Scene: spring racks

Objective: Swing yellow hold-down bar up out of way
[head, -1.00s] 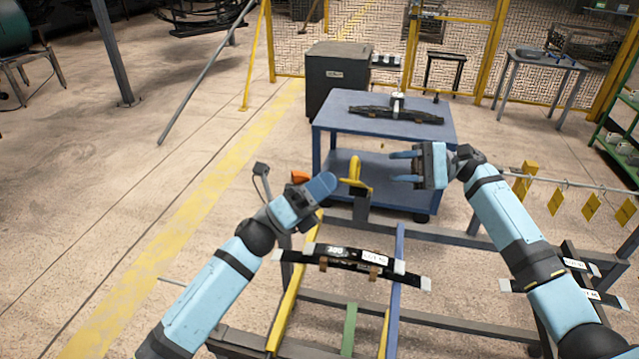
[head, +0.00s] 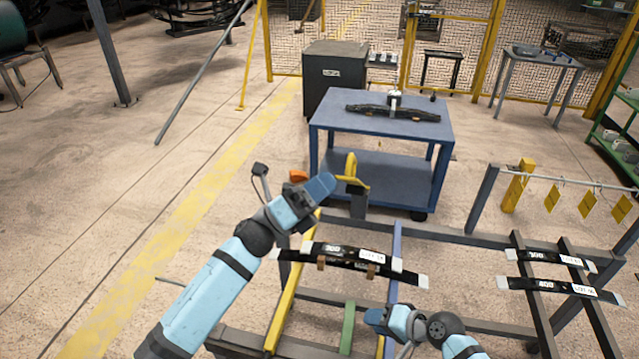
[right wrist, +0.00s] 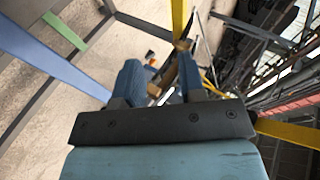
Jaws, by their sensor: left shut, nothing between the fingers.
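A long yellow bar (head: 284,312) slopes along the left of the rack in the head view. A yellow hook-shaped piece (head: 351,166) stands on a grey post at the rack's far end. I cannot tell for certain which is the hold-down bar. My left gripper (head: 321,186) is shut and empty, left of the hook-shaped piece and apparently apart from it. My right gripper (head: 376,316) is low near the blue rail (head: 396,265), in front of the leaf springs (head: 345,256). In the right wrist view its fingers (right wrist: 158,80) are apart, with no clear hold on anything.
More leaf springs (head: 548,257) lie on the rack's right side. A blue cart (head: 325,123) with a dark spring on top stands behind the rack. Yellow tags (head: 587,203) hang from a rail at the right. Open floor lies to the left.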

